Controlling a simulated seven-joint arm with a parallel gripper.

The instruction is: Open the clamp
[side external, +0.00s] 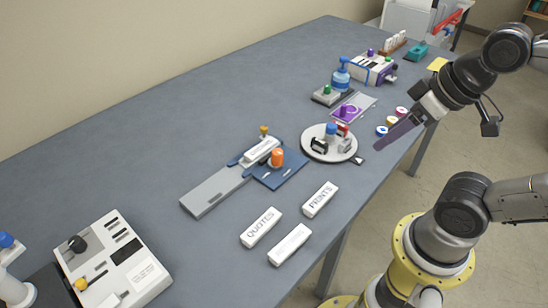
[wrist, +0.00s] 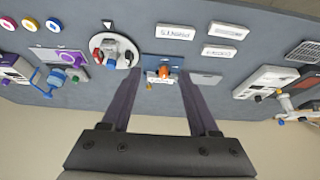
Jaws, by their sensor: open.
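A blue and grey fixture sits mid-table, with a blue plate (side external: 283,174), an orange knob (side external: 277,158), a yellow knob (side external: 264,130) and a white block (side external: 261,150). It may be the clamp; no label tells. A long grey plate (side external: 215,190) extends to its left. In the wrist view the orange knob (wrist: 165,71) and yellow knob (wrist: 149,87) appear between my fingers' lines, but farther away. My gripper (side external: 382,146) is open and empty, above the table's right edge, apart from the fixture. Its two dark purple fingers also show in the wrist view (wrist: 161,86).
A round white turntable (side external: 314,151) carries small items near my gripper. Several coloured discs (side external: 388,121) lie at the right edge. White label blocks (side external: 261,226) lie in front, a white machine (side external: 115,255) stands front left. The table's back left is clear.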

